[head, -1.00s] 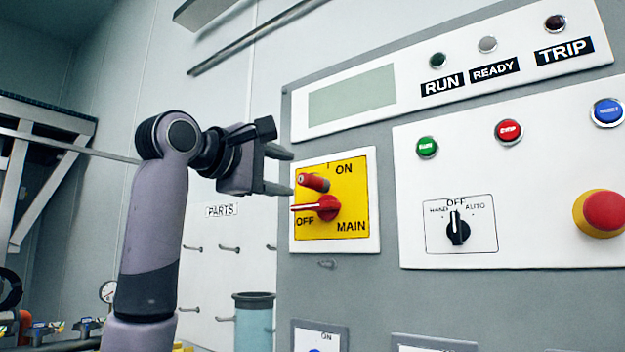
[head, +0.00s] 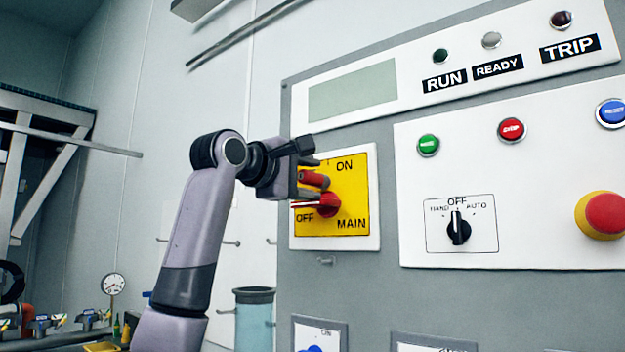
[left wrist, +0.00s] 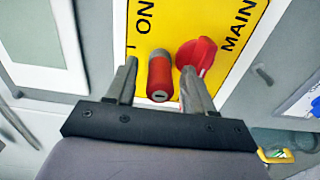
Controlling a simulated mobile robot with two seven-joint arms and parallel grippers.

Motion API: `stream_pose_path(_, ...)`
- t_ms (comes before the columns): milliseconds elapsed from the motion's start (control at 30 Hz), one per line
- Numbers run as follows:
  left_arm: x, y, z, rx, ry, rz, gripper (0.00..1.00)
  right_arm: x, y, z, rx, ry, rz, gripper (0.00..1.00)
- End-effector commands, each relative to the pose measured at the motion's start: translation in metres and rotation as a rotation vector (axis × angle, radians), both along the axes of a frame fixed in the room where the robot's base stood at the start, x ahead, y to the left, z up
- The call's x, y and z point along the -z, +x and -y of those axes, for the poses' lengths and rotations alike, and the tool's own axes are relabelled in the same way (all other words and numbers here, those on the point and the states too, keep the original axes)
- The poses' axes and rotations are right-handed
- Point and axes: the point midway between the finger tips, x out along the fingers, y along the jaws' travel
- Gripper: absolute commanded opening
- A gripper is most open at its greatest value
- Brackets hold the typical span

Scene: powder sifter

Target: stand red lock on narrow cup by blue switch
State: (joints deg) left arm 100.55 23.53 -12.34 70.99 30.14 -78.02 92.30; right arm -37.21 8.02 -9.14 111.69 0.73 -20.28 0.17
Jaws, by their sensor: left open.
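The red lock (head: 314,180) is a small red cylinder sticking out of the yellow main switch plate (head: 352,190), just above the red switch knob (head: 329,205). My left gripper (head: 318,177) is at the plate, open, with one finger above the lock and one below. In the left wrist view the lock (left wrist: 160,80) lies between the two fingers, with gaps showing and its keyhole end toward me. The red knob (left wrist: 197,54) is close beside one finger. A blue switch (head: 313,350) is partly cut off at the bottom edge. I cannot make out a narrow cup. My right gripper is out of view.
A teal cylindrical container (head: 254,325) with a dark rim stands lower left of the panel. Hooks stick out of the white board behind my arm. A black selector (head: 458,229) and a red emergency button (head: 604,214) protrude from the panel to the right.

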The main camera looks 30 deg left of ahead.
Motion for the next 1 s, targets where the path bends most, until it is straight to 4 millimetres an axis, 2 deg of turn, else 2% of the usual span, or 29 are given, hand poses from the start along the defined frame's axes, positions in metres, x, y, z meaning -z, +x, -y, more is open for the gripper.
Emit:
stream_pose_path(933,0.0001,-0.0002,0.0001,0.0,0.0,-0.001,0.53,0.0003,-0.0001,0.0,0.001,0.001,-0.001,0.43)
stream_pose_path(1000,0.0001,-0.0002,0.0001,0.0,0.0,-0.001,0.3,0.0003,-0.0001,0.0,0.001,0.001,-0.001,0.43)
